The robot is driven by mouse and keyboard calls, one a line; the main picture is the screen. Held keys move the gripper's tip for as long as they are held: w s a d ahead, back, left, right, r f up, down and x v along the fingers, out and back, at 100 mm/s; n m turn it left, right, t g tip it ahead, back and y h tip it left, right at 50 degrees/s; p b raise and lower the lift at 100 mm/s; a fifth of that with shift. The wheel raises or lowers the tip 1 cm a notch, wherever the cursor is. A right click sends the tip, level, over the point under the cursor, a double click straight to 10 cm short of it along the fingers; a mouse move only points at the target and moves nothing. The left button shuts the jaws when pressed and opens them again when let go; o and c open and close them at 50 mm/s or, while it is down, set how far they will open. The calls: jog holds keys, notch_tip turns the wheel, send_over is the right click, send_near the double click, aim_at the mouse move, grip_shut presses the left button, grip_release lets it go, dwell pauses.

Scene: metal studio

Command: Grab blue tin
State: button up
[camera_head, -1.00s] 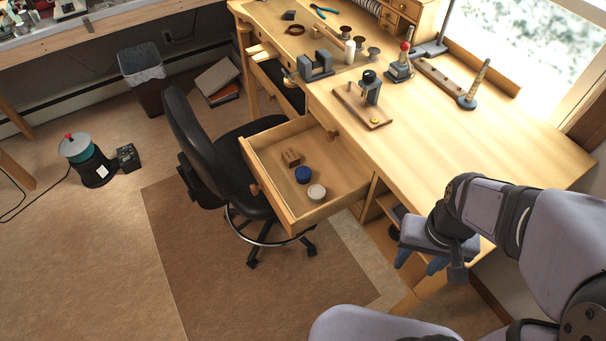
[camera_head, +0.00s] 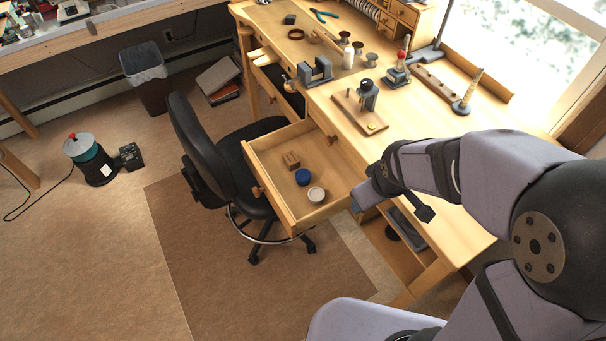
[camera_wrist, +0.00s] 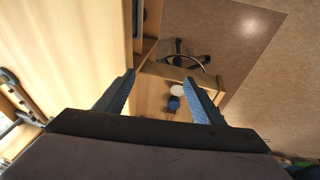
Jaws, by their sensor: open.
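The blue tin (camera_head: 303,176) is a small round tin in the open wooden drawer (camera_head: 262,196). A white tin (camera_head: 316,194) sits close beside it, toward the drawer's front right. In the wrist view the blue tin (camera_wrist: 174,103) shows between the fingers, farther off, with the white tin (camera_wrist: 177,90) just above it. My gripper (camera_head: 357,203) is at the right side of the drawer, apart from both tins. In the wrist view my gripper (camera_wrist: 164,84) has its two blue fingers spread wide with nothing between them.
The workbench (camera_head: 440,125) with tools stands along the drawer's right. An office chair (camera_head: 205,150) stands left of the drawer.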

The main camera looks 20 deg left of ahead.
jog(key=w+a+r+n+t+y, duration=0.1)
jog(key=w+a+t+y, duration=0.1)
jog(key=w+a, duration=0.3)
jog(key=w+a+r+t+y, duration=0.1)
jog(key=w+a+r+t, duration=0.15)
jog(key=w, duration=0.35)
jog(key=t+y+b, duration=0.2)
jog(key=y+b, duration=0.3)
jog(key=b, duration=0.1)
send_over(306, 178)
jog(key=d, duration=0.3)
notch_tip(306, 178, down, 9)
jog(key=shift+m+g, duration=0.5)
jog(key=shift+g, duration=0.35)
jog(key=s+f+b, duration=0.1)
jog(key=f, duration=0.2)
jog(key=s+d+f+b, duration=0.1)
jog(key=s+f, duration=0.1)
jog(key=f, duration=0.2)
jog(key=s+d+f+b, duration=0.1)
jog(key=f+b, duration=0.1)
jog(key=f, duration=0.2)
jog(key=shift+s+f, duration=0.1)
jog(key=shift+s, duration=0.15)
jog(key=shift+a+p+x, duration=0.25)
jog(key=shift+p+x, duration=0.6)
jog(key=shift+x, duration=2.8)
jog(key=shift+s, duration=0.15)
jog(key=c, duration=1.1)
